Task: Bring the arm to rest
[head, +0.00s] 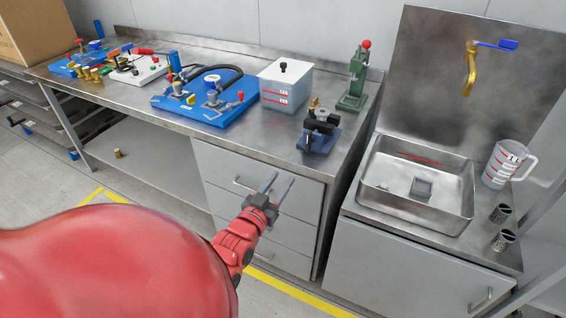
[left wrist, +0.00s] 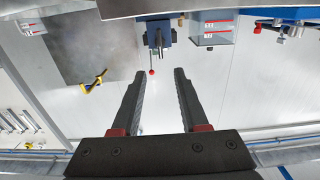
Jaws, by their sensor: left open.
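My left gripper (head: 277,186) is open and empty in the head view. It hangs in the air in front of the bench's grey drawers, below the bench top. Its red arm (head: 237,243) comes in from the lower left. In the left wrist view the two dark fingers (left wrist: 158,72) are spread apart with nothing between them. That view looks upside down toward the bench and wall. My right gripper is in neither view.
The metal bench (head: 262,139) carries blue pump stations (head: 208,95), a white tank (head: 285,85), a blue vise (head: 319,131) and a green press (head: 356,80). A sink (head: 415,185) with a measuring jug (head: 506,163) stands at right. A small brass part (head: 118,153) lies on the lower shelf.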

